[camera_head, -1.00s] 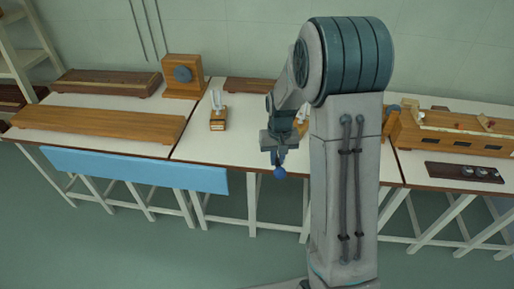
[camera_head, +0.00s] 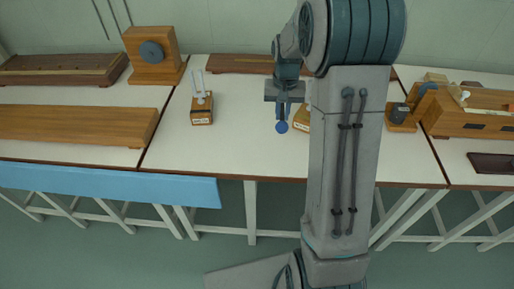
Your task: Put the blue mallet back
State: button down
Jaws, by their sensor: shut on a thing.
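My gripper (camera_head: 283,106) hangs over the middle bench, left of my arm column. It is shut on the blue mallet (camera_head: 282,127), whose round blue head points down below the jaws. The mallet appears above the white bench top; its exact height is hard to tell. A small wooden block with a pale upright fork (camera_head: 201,115) and a label stands on the bench to the left of the gripper. Another labelled wooden block (camera_head: 302,119) shows just right of the mallet, mostly hidden by my arm.
The middle bench top (camera_head: 232,140) is clear between the fork block and the mallet. A wooden stand with a grey disc (camera_head: 152,55) is at the back left. A small block with a dark top (camera_head: 400,117) stands right of my arm. A blue panel (camera_head: 110,185) hangs at the left bench's front.

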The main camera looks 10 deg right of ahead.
send_over(258, 156)
notch_tip(258, 156, down, 6)
jog(key=shift+r, duration=0.25)
jog(key=shift+f+b, duration=0.3)
jog(key=shift+f, duration=1.75)
jog(key=shift+f, duration=0.1)
jog(key=c, duration=1.8)
grip_release()
jog(key=shift+f, duration=0.1)
jog(key=shift+c, duration=0.2)
jog(key=o, duration=0.4)
